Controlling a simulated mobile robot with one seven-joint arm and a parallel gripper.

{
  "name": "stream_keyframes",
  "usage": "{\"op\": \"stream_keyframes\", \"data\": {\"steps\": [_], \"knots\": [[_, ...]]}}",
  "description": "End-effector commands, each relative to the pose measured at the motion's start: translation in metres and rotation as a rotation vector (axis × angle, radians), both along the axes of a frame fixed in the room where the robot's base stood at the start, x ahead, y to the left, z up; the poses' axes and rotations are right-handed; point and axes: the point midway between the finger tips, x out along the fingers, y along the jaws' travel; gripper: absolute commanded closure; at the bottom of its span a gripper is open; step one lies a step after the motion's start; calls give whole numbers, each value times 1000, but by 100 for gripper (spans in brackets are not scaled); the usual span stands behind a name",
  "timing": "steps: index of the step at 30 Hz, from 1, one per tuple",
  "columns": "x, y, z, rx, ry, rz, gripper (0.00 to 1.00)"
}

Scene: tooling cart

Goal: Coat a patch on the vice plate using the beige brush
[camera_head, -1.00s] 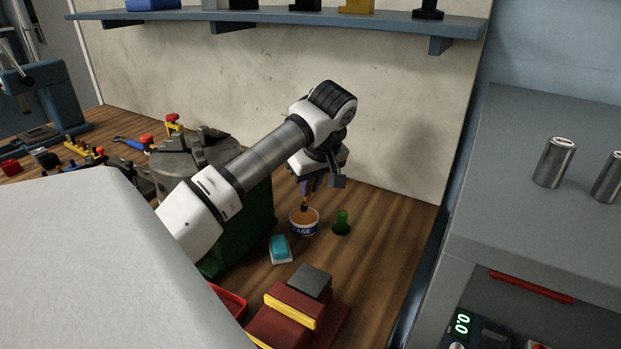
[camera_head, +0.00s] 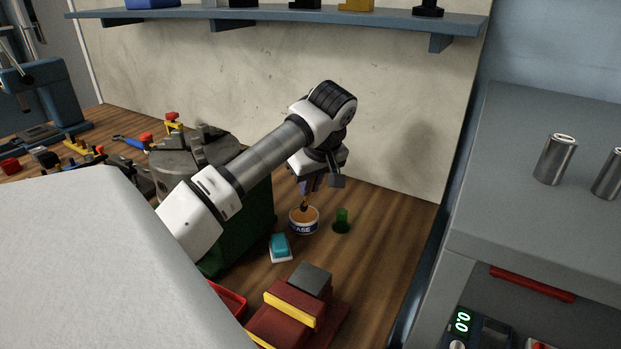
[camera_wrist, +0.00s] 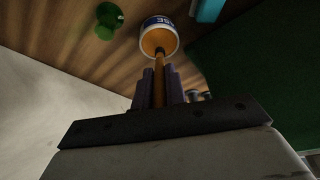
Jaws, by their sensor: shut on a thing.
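My gripper (camera_head: 311,185) is shut on the brush (camera_wrist: 159,78), which looks orange-tan in the wrist view and points down between my fingers. The brush's lower end is at the mouth of a small round can (camera_head: 303,227) with a white and blue label and orange-brown contents; how deep it reaches is hidden. The can also shows in the wrist view (camera_wrist: 157,37). The vice (camera_head: 284,325) is dark red with a yellow strip and a grey block on top (camera_head: 311,279). It stands at the front of the bench, apart from my gripper.
A green object (camera_head: 342,221) stands right of the can, and a teal-and-white block (camera_head: 280,247) lies just in front. A green box (camera_head: 259,214) is close on the left. A red tray (camera_head: 232,299) is beside the vice. The wall is behind; bare wood lies right.

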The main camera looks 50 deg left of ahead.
Motion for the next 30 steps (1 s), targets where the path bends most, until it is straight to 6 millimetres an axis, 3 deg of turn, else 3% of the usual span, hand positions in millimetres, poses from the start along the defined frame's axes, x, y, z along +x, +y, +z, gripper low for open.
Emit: {"op": "stream_keyframes", "data": {"steps": [30], "knots": [[0, 0, -13, 0, 0, 0, 100]]}}
